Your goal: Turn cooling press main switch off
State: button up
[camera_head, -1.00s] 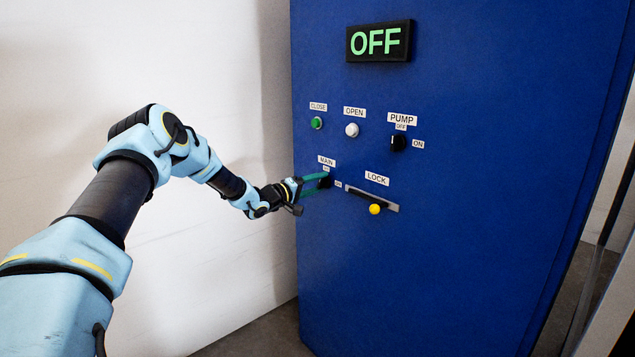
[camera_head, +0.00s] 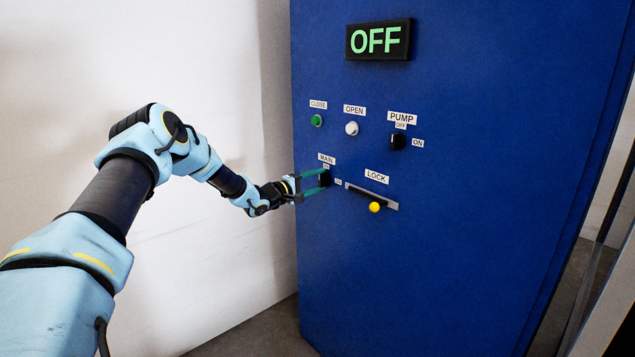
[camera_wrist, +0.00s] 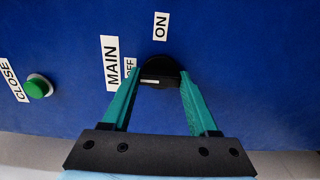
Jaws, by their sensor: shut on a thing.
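The black main switch knob (camera_head: 325,178) is on the blue panel below the MAIN label (camera_head: 327,159). It also shows in the wrist view (camera_wrist: 160,66), with a white mark on its face towards the left, on the OFF label's side. The OFF label (camera_wrist: 130,69) is partly hidden by a finger; the ON label (camera_wrist: 161,26) is clear. My gripper (camera_head: 321,181) is shut on the knob, with a green finger on either side, also in the wrist view (camera_wrist: 158,80). The display (camera_head: 379,41) at the top reads OFF in green.
The green CLOSE button (camera_head: 317,120), white OPEN button (camera_head: 352,129) and black PUMP knob (camera_head: 398,142) are above. The LOCK slider with a yellow knob (camera_head: 375,207) is to the right. A white wall (camera_head: 230,60) stands left of the cabinet.

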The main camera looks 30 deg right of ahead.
jog(key=shift+f, duration=0.1)
jog(key=o, duration=1.4)
jog(key=shift+a, duration=0.1)
jog(key=a, duration=0.3)
jog(key=s+a+b, duration=0.1)
jog(key=a, duration=0.3)
jog(key=s+a+b, duration=0.1)
jog(key=a, duration=0.2)
jog(key=shift+a, duration=0.25)
